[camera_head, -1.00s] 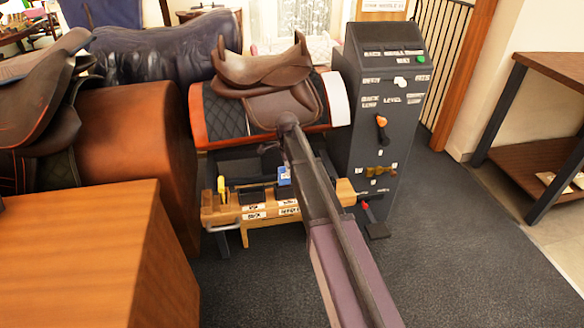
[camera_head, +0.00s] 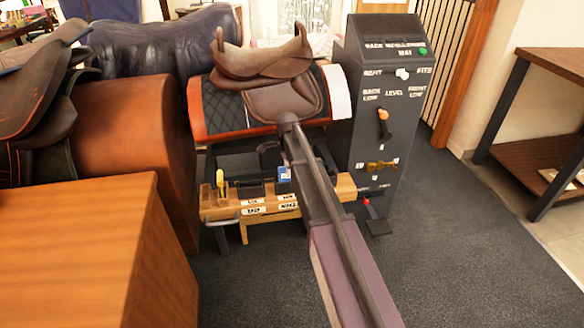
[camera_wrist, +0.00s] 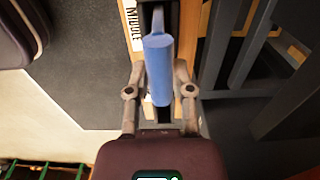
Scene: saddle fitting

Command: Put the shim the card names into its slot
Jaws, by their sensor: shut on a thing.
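In the wrist view my gripper (camera_wrist: 159,66) is shut with its two fingers on either side of a blue shim (camera_wrist: 158,72), which stands out toward the camera. A wooden edge with a white label reading MIDDLE (camera_wrist: 132,25) lies beside it. In the head view a small blue piece (camera_head: 284,174) with a pale mark shows at the wooden rack (camera_head: 345,187), just left of my arm; my fingers cannot be made out there. A yellow-handled piece (camera_head: 220,178) stands at the rack's left. Label words on the rack front are too blurred to read surely.
A brown saddle (camera_head: 262,62) sits on a padded stand behind the rack. A dark console (camera_head: 372,145) with a lever and knobs stands close at right; its top text is blurred. A wooden cabinet (camera_head: 85,260) fills the lower left. The carpet at front right is clear.

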